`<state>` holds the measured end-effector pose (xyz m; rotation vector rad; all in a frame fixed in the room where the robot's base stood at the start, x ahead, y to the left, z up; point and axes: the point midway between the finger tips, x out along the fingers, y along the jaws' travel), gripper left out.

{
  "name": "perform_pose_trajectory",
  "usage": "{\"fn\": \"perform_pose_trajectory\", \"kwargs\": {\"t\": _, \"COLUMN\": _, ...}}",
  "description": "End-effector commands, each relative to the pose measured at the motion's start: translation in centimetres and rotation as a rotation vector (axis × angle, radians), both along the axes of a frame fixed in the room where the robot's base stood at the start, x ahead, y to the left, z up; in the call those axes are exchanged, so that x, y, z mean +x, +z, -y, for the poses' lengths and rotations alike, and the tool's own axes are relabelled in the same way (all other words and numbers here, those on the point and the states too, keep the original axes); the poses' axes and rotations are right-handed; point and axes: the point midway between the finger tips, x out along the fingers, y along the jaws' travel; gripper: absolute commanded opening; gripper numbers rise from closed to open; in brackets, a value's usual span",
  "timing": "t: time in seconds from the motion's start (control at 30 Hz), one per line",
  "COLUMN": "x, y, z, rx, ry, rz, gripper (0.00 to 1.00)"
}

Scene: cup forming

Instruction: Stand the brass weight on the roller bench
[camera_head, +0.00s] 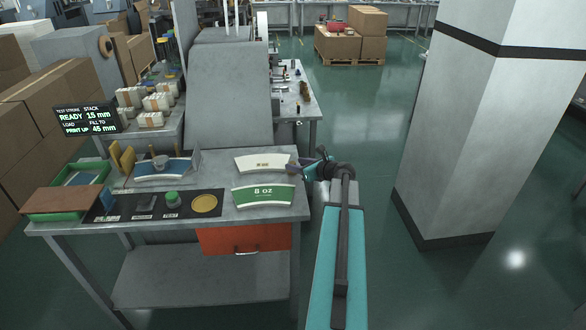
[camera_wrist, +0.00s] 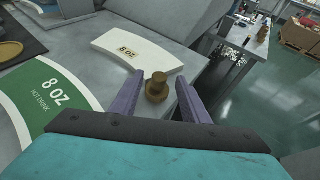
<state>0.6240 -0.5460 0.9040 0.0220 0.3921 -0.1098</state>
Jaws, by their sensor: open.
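The brass weight (camera_wrist: 156,86), a small stepped cylinder with a knob on top, shows in the wrist view between the two purple fingers of my gripper (camera_wrist: 160,79). It looks upright on the grey top of the bench (camera_wrist: 180,55), close to the right edge. The fingers are open, one on each side of it; I cannot tell whether either touches it. In the head view my gripper (camera_head: 297,168) is at the bench's right end, and the weight cannot be made out there. The same bench top shows there too (camera_head: 222,212).
A white curved 8 oz blank (camera_wrist: 130,47) and a green one (camera_wrist: 45,100) lie left of my gripper. A black panel (camera_head: 130,211) with a green button and yellow disc is farther left. A pillar (camera_head: 480,130) stands right, with open floor between.

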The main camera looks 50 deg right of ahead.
Motion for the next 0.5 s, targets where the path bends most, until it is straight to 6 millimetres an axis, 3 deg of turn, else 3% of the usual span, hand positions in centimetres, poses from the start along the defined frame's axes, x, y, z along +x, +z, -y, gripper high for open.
{"fn": "perform_pose_trajectory", "kwargs": {"t": 0.2, "x": 2.3, "y": -0.9, "z": 0.3, "rx": 0.0, "ry": 0.001, "rz": 0.0, "gripper": 0.42}}
{"fn": "perform_pose_trajectory", "kwargs": {"t": 0.5, "x": 3.2, "y": -1.4, "z": 0.3, "rx": 0.0, "ry": 0.0, "rz": 0.0, "gripper": 0.42}}
